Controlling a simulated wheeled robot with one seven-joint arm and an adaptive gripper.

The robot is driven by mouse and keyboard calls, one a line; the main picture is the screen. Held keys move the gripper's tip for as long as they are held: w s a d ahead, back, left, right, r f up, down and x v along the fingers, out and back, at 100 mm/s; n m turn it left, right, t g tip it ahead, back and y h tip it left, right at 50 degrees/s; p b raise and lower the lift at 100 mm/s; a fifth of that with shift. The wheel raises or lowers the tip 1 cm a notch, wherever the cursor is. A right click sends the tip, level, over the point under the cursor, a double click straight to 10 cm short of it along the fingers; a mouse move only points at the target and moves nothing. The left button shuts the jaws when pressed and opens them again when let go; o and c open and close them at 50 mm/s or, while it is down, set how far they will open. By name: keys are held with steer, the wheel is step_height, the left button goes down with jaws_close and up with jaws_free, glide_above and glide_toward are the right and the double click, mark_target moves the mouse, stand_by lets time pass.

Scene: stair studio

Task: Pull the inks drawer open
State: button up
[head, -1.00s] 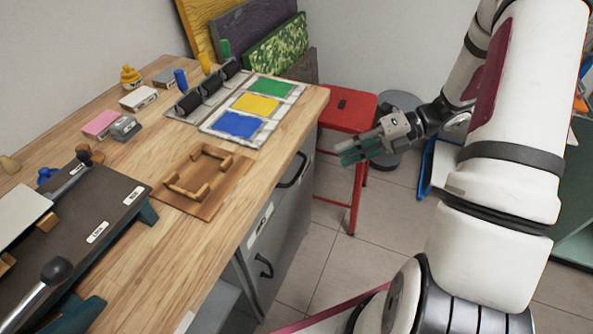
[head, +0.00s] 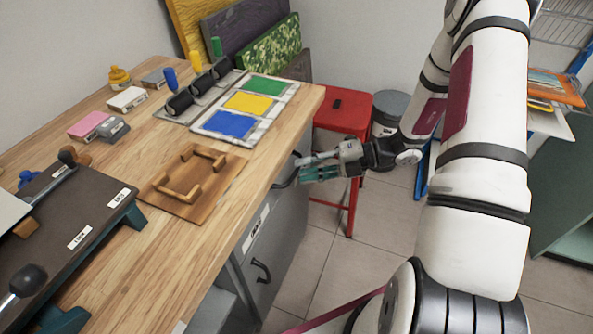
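A grey drawer unit (head: 283,240) stands under the right end of the wooden worktop. Its upper front carries a dark bow handle (head: 284,183), partly hidden behind my fingers. A lower dark handle (head: 261,271) sits below a white label (head: 255,232) too small to read, so I cannot tell which drawer is the inks one. The drawer fronts look closed. My gripper (head: 301,170) points left, with its fingertips beside the upper handle. The fingers look parted, with a narrow gap. I cannot tell whether they touch or surround the handle.
The worktop (head: 215,215) edge runs just left of my gripper. A red stool (head: 345,110) stands close behind it, with a grey bin (head: 390,115) beyond. The tiled floor (head: 335,245) in front of the drawers is mostly clear.

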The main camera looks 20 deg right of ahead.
mark_target(297, 169)
steer(key=shift+x, duration=1.55)
jaws_close()
